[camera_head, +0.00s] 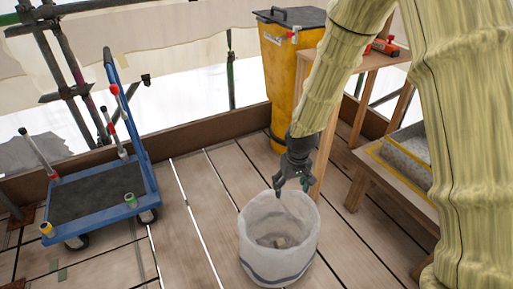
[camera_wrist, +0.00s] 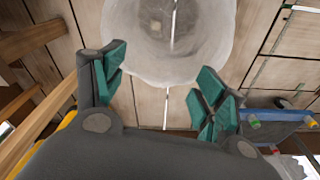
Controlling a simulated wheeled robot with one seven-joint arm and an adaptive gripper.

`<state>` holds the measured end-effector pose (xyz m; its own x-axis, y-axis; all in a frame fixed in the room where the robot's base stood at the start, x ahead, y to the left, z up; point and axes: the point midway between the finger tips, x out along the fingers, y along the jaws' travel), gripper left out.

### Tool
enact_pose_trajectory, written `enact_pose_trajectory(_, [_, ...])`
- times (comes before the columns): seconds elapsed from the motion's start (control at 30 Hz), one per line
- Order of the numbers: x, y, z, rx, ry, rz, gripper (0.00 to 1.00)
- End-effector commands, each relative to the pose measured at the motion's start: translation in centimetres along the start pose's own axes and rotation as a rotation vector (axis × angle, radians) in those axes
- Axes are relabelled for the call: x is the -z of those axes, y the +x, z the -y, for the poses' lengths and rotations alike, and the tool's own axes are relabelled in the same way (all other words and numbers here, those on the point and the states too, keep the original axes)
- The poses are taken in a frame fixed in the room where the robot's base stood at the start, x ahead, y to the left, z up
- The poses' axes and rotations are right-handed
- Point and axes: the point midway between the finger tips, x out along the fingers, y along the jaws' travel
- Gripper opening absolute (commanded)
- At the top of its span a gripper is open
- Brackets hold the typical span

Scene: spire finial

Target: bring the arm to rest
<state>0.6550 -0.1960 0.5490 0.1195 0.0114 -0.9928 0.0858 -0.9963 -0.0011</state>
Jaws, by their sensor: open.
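My gripper (camera_head: 293,182) is at the end of my pale, ribbed arm, pointing down just above the back rim of a white, translucent round bin (camera_head: 262,262). Its jaws are open and hold nothing. In the wrist view, the teal-padded fingers of my gripper (camera_wrist: 160,98) are spread apart, with bare floor boards between them. The bin (camera_wrist: 125,62) shows beyond the fingertips at the top of that view. A small greyish item (camera_head: 281,242) lies on the bottom of the bin.
A blue trolley (camera_head: 104,203) stands at the left. A yellow bin with a dark lid (camera_head: 276,75) stands behind my gripper. A wooden stand (camera_head: 376,60) and a low bench with a grey block (camera_head: 408,150) are at the right. Floor boards between trolley and white bin are clear.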

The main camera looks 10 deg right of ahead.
Motion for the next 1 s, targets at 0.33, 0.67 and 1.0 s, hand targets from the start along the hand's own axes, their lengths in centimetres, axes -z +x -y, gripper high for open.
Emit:
enact_pose_trajectory(0.33, [-4.8, 5.4, 0.7, 0.041, 0.017, 0.03, 0.72])
enact_pose_trajectory(0.67, [-16.8, 14.4, 1.4, 0.085, 0.072, 0.07, 0.72])
enact_pose_trajectory(1.0, [-29.2, 19.1, 0.9, 0.056, 0.116, 0.101, 0.72])
